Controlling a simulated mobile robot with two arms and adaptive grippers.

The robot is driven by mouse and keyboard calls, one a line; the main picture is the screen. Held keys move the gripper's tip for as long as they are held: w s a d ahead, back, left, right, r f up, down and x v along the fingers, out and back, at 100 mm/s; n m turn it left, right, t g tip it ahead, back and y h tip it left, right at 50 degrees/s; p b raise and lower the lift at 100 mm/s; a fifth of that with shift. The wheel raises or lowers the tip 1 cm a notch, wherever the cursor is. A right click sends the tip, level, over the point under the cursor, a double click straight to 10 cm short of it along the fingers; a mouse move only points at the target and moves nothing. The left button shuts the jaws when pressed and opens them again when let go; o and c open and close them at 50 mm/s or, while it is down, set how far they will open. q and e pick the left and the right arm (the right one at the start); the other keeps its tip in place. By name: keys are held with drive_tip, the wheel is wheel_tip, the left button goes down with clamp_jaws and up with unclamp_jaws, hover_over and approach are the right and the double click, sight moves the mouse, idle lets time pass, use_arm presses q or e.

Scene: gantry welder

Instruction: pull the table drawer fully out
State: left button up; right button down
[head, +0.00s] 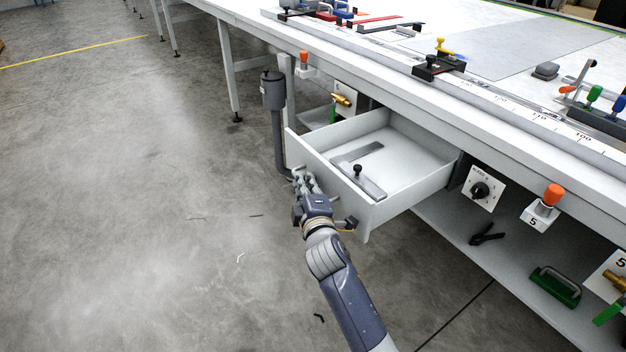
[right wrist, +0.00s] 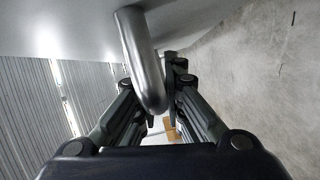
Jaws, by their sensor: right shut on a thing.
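The white table drawer (head: 375,222) stands well out from under the table in the head view. A flat grey metal piece with a black knob (head: 371,187) lies inside it. My right gripper (head: 304,180) is at the drawer's front panel and is shut on the drawer handle. In the right wrist view the grey bar handle (right wrist: 143,60) runs between the fingers of my right gripper (right wrist: 158,105). The handle is mostly hidden by the gripper in the head view. My left gripper is in neither view.
The long white table (head: 330,42) carries clamps and a measuring rail. A grey post (head: 277,130) stands just left of the drawer. A rotary knob plate (head: 481,190) and an orange button (head: 553,195) sit right of it. The concrete floor at left is clear.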

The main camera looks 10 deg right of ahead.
drive_tip(key=shift+s+a+f, duration=0.1)
drive_tip(key=shift+a, duration=0.1)
drive_tip(key=c, duration=2)
unclamp_jaws()
drive_tip(key=shift+o, duration=0.2)
drive_tip(key=s+r, duration=0.1)
drive_tip(key=s, duration=1.1)
drive_tip(key=shift+a, duration=0.25)
